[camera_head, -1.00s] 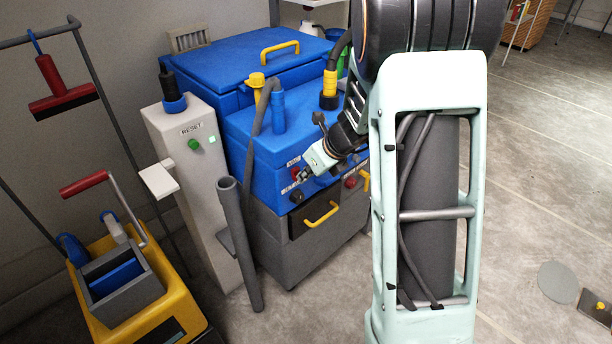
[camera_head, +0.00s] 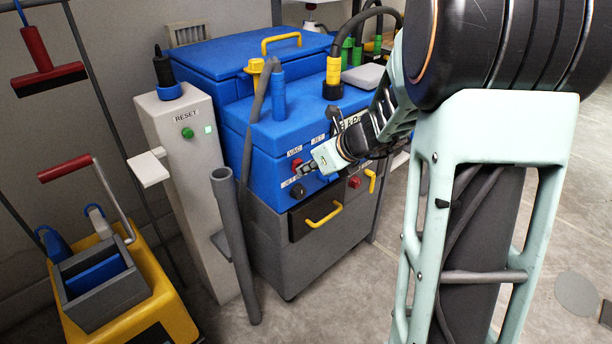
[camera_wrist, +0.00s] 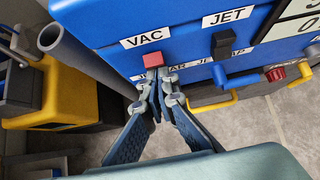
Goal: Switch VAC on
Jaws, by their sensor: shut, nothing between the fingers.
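The blue machine (camera_head: 255,185) has a control face with a white VAC label (camera_wrist: 145,38). Right below the label is a red switch (camera_wrist: 153,60), which also shows in the head view (camera_head: 297,162). My gripper (camera_wrist: 159,78) is shut and empty. Its fingertips are just below the red switch in the wrist view; whether they touch it I cannot tell. In the head view my gripper (camera_head: 303,170) is at the machine's front face beside the switch. A lower label is partly hidden behind the fingers.
A black switch (camera_wrist: 222,45) under a JET label sits to the right. A black knob (camera_head: 298,190) and a drawer with a yellow handle (camera_head: 323,215) are below. A grey tube (camera_head: 235,245) stands left of the machine, near a white RESET post (camera_head: 192,180).

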